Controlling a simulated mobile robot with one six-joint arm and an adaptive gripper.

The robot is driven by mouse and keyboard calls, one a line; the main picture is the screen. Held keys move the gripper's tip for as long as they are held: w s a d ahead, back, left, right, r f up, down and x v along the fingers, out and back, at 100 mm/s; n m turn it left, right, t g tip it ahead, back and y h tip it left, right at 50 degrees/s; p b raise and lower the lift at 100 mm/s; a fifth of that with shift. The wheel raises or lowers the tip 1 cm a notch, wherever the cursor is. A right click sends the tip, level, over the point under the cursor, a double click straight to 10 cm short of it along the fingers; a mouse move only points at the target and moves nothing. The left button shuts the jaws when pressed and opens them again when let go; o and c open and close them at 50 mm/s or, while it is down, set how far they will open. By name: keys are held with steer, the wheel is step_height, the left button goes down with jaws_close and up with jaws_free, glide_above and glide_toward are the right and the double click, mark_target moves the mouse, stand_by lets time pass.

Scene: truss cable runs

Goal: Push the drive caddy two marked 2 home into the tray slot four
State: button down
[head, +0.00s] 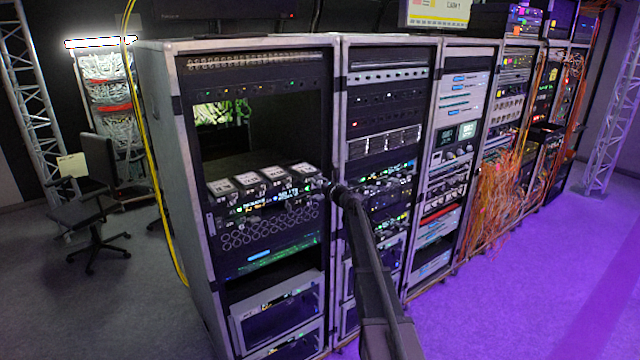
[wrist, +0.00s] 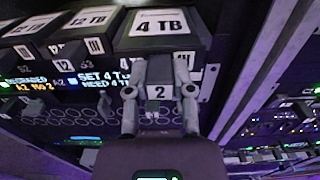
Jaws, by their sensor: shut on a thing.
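The drive caddy marked 2 (wrist: 160,28) is a dark block with a white "4 TB" label on top and a white "2" tag on its front. My gripper (wrist: 159,95) is shut on its front, one finger on each side of the tag. In the head view my gripper (head: 324,187) is at the right end of the row of caddies, in front of the rack. The caddy lines up with the rightmost place of the tray (head: 262,205). The slot mouth is hidden behind it, so I cannot tell how deep it sits.
Other caddies labelled "12 TB" (wrist: 92,16) stand close on the left. A lit display (wrist: 103,80) reads "SET 4 T" and "NEED 4 T", partly cut off. The rack's metal upright (wrist: 255,65) runs close on the right. A dark open bay (head: 265,120) lies above the caddies.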

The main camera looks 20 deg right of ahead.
mark_target(311, 176)
steer(key=shift+x, duration=1.45)
steer(key=shift+w+a, duration=0.2)
steer(key=shift+w, duration=0.5)
steer(key=shift+c, duration=2)
jaws_free()
steer(key=shift+s, duration=0.1)
steer(key=v, duration=1.1)
steer(key=shift+s, duration=0.4)
steer(key=shift+d, duration=0.15)
